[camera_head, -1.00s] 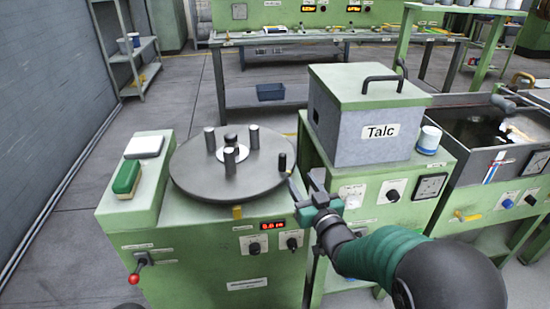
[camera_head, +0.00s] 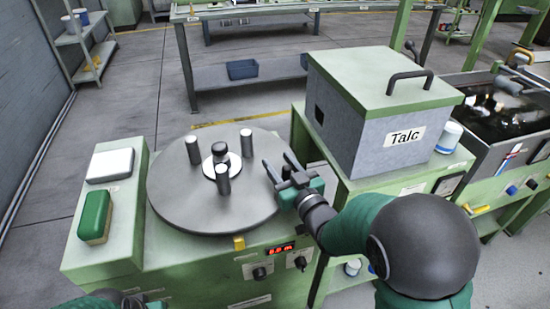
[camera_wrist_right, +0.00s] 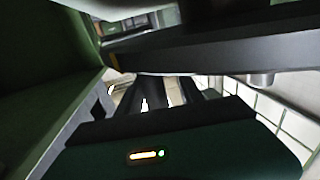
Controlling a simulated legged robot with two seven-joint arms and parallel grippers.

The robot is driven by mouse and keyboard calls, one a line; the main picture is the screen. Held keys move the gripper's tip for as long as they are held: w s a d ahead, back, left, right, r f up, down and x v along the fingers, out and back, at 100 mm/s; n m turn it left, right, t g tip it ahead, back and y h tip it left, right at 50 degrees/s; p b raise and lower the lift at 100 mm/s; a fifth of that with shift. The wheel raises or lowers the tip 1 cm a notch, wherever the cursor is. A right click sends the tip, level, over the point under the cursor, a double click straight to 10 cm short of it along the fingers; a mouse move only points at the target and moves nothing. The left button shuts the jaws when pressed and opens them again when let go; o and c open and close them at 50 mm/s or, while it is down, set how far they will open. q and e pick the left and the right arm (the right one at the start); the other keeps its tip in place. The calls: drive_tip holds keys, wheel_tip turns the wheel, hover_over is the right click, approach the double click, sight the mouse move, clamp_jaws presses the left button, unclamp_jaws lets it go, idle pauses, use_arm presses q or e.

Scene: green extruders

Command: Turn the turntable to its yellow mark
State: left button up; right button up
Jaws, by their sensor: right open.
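The turntable (camera_head: 175,205) is a round grey disc on a green console, with several upright metal posts. A yellow mark (camera_head: 239,243) sits on the console's front edge, just below the disc. My right gripper (camera_head: 279,165) is open at the disc's right rim, its fingers pointing up and away. The dark knob on that rim is not distinguishable now; the fingers may hide it. In the right wrist view my fingers (camera_wrist_right: 170,90) stand apart under a dark slab, probably the disc. A dark part of my left arm shows at the bottom left edge; its jaws are unclear.
A talc box (camera_head: 382,110) stands close to the right of my gripper, with my right forearm in front. A green block (camera_head: 95,217) and a white block (camera_head: 110,165) lie on the left ledge. A red display (camera_head: 281,248) and knobs are on the front panel.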

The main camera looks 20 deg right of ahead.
drive_tip(key=shift+d+f, duration=0.1)
drive_tip(key=shift+d, duration=0.2)
drive_tip(key=c, duration=0.7)
drive_tip(key=shift+a, duration=0.1)
clamp_jaws()
